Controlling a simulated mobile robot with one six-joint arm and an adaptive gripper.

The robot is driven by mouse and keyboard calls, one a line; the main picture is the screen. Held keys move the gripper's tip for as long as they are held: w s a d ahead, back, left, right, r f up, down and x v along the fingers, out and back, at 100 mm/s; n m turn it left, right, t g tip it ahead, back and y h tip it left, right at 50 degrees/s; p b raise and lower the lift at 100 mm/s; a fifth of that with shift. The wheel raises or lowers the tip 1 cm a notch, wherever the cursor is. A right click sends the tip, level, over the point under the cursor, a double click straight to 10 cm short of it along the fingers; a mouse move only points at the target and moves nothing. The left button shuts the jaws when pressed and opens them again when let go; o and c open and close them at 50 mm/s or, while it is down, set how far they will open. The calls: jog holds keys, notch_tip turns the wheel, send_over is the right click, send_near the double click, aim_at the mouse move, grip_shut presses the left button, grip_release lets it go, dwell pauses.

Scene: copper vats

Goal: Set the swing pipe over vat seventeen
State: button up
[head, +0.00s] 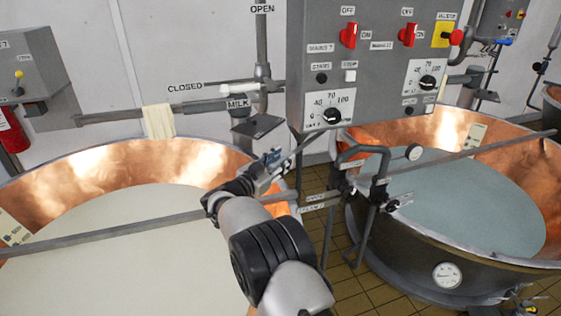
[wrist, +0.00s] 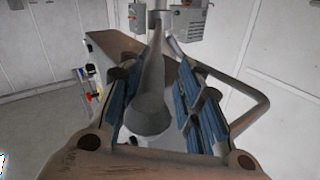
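A grey horizontal pipe (head: 120,114) with a MILK label runs along the wall behind the left vat (head: 205,160); it appears to be the swing pipe. A pale cloth hangs over it. The left vat holds cream-white liquid, and the right vat (head: 440,262) holds bluish liquid. I cannot read a vat number on either. My gripper (head: 272,160) is between the vats, in front of the control box. In the wrist view, my gripper (wrist: 165,100) has its blue-padded fingers apart, with a grey round-ended rod (wrist: 150,112) between them. A gap shows on the rod's right; contact on its left is unclear.
A grey control box (head: 375,60) with red switches hangs above the gap between the vats. Black bent piping (head: 365,200) with a gauge stands at the right vat's near rim. Long bars cross both vats. A red extinguisher (head: 12,132) is at far left.

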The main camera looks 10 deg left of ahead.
jog(key=v, duration=1.2)
jog(key=shift+s+f, duration=0.1)
jog(key=shift+f, duration=0.05)
